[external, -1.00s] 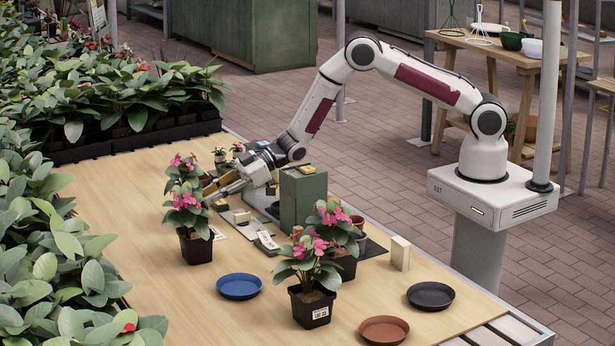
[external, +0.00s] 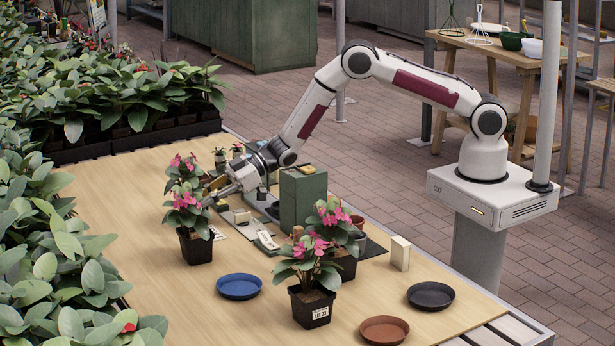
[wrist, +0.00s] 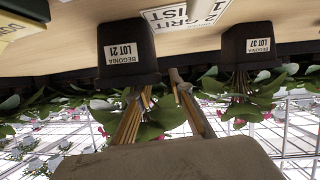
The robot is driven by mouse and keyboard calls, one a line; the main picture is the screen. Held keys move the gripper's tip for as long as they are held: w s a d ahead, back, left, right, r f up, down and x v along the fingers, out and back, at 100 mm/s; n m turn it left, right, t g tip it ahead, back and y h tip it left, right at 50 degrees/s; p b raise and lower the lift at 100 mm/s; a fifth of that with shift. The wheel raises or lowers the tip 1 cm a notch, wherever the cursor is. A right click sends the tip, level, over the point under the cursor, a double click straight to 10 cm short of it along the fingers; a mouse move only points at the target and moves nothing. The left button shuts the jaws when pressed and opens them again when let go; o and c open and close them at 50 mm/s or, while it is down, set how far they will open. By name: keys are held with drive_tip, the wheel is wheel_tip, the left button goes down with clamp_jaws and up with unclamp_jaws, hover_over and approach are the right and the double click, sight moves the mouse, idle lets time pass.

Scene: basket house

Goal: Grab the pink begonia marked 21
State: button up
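The wrist view is upside down. It shows a dark pot labelled begonia LOT 21 (wrist: 127,52) left of centre, with its stems and green leaves hanging into the picture below it. A second pot, LOT 37 (wrist: 249,47), is to the right. My gripper (wrist: 157,86) has its two fingers apart, level with the stems and leaves just under the LOT 21 pot's rim; the left finger overlaps its stems. In the external view my gripper (external: 212,192) is beside two pink begonias, one in front (external: 187,212) and one behind (external: 183,170). Their labels cannot be read there.
Another begonia, labelled LOT 33 (external: 311,270), stands nearer, with one behind it. A green box (external: 302,200) is right of my gripper. Blue (external: 239,286), terracotta (external: 384,329) and black (external: 431,295) saucers lie on the table. Bare wood lies left of the begonias.

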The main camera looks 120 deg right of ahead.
clamp_jaws()
drive_tip(key=shift+r, duration=0.15)
wheel_tip(320, 180, up, 10)
idle(0.8)
idle(0.4)
